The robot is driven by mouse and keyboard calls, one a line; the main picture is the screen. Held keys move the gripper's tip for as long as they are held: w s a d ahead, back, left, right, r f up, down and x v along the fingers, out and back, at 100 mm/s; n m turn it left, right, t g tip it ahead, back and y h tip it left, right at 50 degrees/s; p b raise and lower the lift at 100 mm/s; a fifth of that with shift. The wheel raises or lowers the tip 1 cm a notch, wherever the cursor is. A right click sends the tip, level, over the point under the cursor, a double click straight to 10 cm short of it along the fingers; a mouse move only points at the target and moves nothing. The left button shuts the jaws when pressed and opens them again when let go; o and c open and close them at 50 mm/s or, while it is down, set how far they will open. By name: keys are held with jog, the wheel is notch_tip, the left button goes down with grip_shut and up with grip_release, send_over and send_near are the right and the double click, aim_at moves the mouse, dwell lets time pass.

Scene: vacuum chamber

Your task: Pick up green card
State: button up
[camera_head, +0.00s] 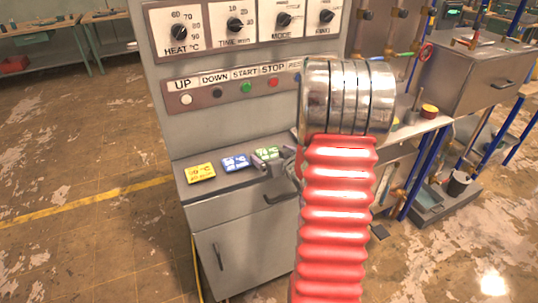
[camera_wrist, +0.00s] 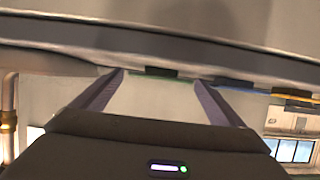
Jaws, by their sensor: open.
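The green card (camera_head: 268,152) lies on the ledge of the grey control cabinet, at the right end of a row of three cards. It also shows in the wrist view as a thin green edge (camera_wrist: 162,73). My gripper (camera_head: 268,160) is in front of the ledge at the green card and partly covers it in the head view. In the wrist view my gripper (camera_wrist: 159,80) is open, with nothing held, and the green edge appears between and just beyond its fingertips. I cannot tell whether the fingers touch the card.
A blue card (camera_head: 235,163) and a yellow card (camera_head: 200,173) lie to the left on the same ledge (camera_head: 217,188). The cabinet's button panel (camera_head: 232,88) and knobs rise behind them.

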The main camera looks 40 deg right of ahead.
aim_at(271, 155)
jog(key=shift+w+d+f, duration=0.1)
jog(key=shift+w+f, duration=0.05)
jog(key=shift+w, duration=0.2)
dwell(0.3)
jog(key=c, duration=1.1)
jog(key=shift+c, duration=0.2)
notch_tip(271, 155, up, 10)
dwell(0.7)
